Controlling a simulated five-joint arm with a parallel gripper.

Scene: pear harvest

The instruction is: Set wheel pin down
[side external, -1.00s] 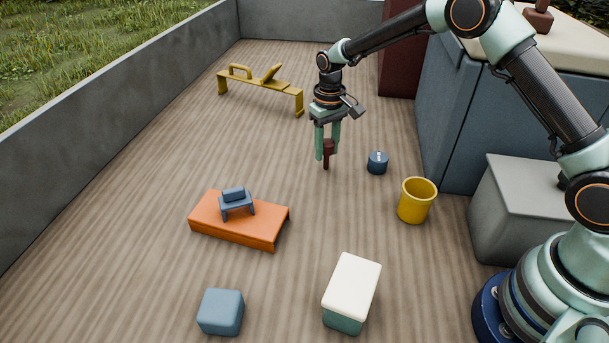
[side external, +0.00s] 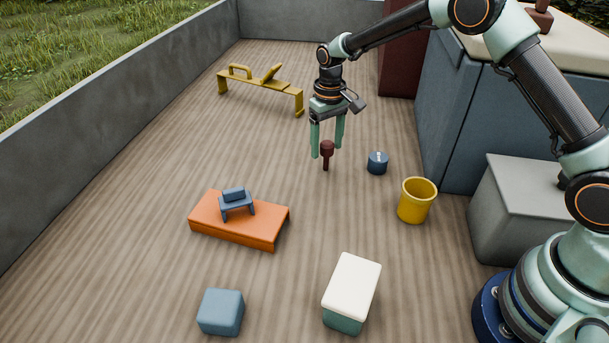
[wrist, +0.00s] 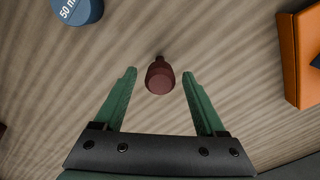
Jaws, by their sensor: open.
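The wheel pin is a dark red peg with a wide head and a thin shank. In the side view the wheel pin (side external: 327,150) stands upright, head up, on the wooden floor. My gripper (side external: 327,152) is open around its head, one finger on each side. In the wrist view the wheel pin (wrist: 160,77) shows between and slightly beyond the fingertips of my gripper (wrist: 159,72), with clear gaps on both sides.
A blue weight (side external: 377,163) and a yellow bucket (side external: 415,201) stand right of the pin. An orange platform (side external: 238,222) with a small blue stand (side external: 236,202) is at the lower left. A yellow bench (side external: 260,88) stands behind. The floor left of the pin is clear.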

